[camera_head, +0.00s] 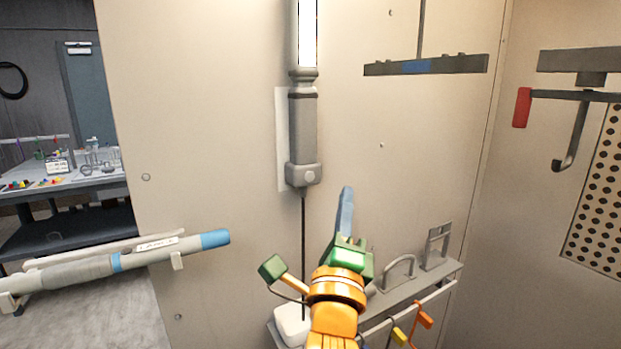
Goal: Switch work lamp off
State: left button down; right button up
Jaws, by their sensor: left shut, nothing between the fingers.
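The work lamp (303,130) is mounted upright on the beige wall in the middle. Its tube (308,30) at the top glows white, and its upper end is cut off by the frame. A small round button (310,175) sits on the front of the grey block at its lower end. A dark cord hangs from it. My left gripper (346,205) is shut and empty, with blue fingers pointing up. In the picture it is below and right of the button, with a gap between. My right gripper is not in view.
A grey tube with a blue end (215,239) rests on wall brackets at the left. A shelf (450,275) with metal holders and hanging orange and yellow items is at lower right. A dark bar (425,65) hangs upper right, near a red-handled hook (522,107).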

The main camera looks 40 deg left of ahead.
aim_at(310, 177)
pick_arm(q)
jog(key=shift+w+a, duration=0.1)
jog(key=w+a, duration=0.3)
jog(key=a, duration=0.5)
jog(key=shift+w, duration=0.2)
dwell(1.9)
jog(key=shift+a+p, duration=0.2)
jog(key=shift+p, duration=0.1)
jog(key=shift+w+a, duration=0.1)
jog(key=shift+a, duration=0.05)
jog(key=shift+w+a, duration=0.1)
jog(key=shift+a, duration=0.15)
dwell(0.5)
jog(key=shift+d, duration=0.1)
jog(key=shift+s+d+p, duration=0.3)
jog(key=shift+d, duration=0.2)
